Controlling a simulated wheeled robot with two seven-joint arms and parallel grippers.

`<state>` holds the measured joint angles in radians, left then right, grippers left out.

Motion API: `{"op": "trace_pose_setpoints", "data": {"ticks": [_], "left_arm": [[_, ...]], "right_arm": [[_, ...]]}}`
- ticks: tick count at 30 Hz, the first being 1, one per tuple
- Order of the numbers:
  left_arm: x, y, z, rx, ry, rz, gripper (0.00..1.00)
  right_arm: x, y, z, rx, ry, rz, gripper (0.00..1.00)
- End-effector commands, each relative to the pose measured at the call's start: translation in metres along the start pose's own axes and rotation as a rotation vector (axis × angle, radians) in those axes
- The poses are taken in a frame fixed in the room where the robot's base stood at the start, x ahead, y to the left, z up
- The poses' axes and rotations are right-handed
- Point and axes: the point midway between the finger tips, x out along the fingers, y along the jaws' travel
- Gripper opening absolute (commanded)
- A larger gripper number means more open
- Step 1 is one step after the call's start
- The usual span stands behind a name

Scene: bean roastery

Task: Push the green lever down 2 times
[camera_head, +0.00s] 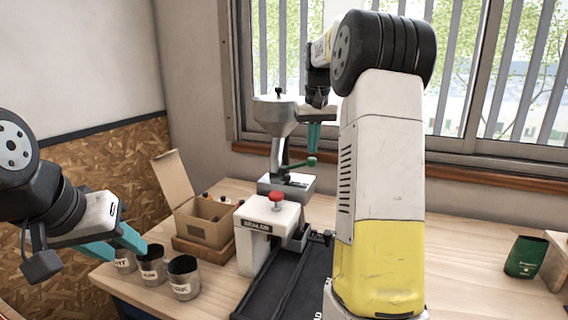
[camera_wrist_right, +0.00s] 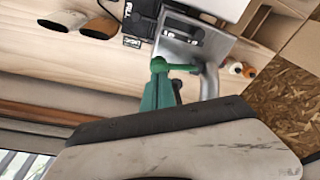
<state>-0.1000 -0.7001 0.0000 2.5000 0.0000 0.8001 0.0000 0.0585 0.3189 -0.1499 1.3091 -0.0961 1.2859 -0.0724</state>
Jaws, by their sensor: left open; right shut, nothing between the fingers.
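The green lever (camera_head: 298,163) sticks out to the right from the grey dispenser (camera_head: 284,118) on the table, with a round knob at its end. My right gripper (camera_head: 313,150) is shut and empty, pointing down, with its teal fingertips just above the knob; I cannot tell whether they touch. In the right wrist view the lever (camera_wrist_right: 160,65) shows right at the tips of the green-teal fingers. My own wrist hides much of that view. My left gripper (camera_head: 132,255) is open and empty at the left, in front of the metal cups.
Three labelled metal cups (camera_head: 183,278) stand at the front left. A white sealer (camera_head: 262,225) with a red knob stands before the dispenser, near a black tray (camera_head: 290,285). An open cardboard box (camera_head: 205,222) is to their left. A green pouch (camera_head: 524,256) stands far right.

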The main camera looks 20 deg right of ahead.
Motion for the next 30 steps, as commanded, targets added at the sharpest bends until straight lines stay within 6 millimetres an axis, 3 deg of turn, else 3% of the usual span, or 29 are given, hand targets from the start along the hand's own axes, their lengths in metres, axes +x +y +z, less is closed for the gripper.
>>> {"op": "trace_pose_setpoints", "data": {"ticks": [17,30], "left_arm": [[0.000,0.000,0.000,0.000,0.000,0.000,0.41],[0.000,0.000,0.000,0.000,0.000,0.000,0.41]], "right_arm": [[0.003,0.000,-0.006,0.000,0.000,0.000,0.00],[0.015,0.000,-0.004,0.000,0.000,0.000,0.00]]}}
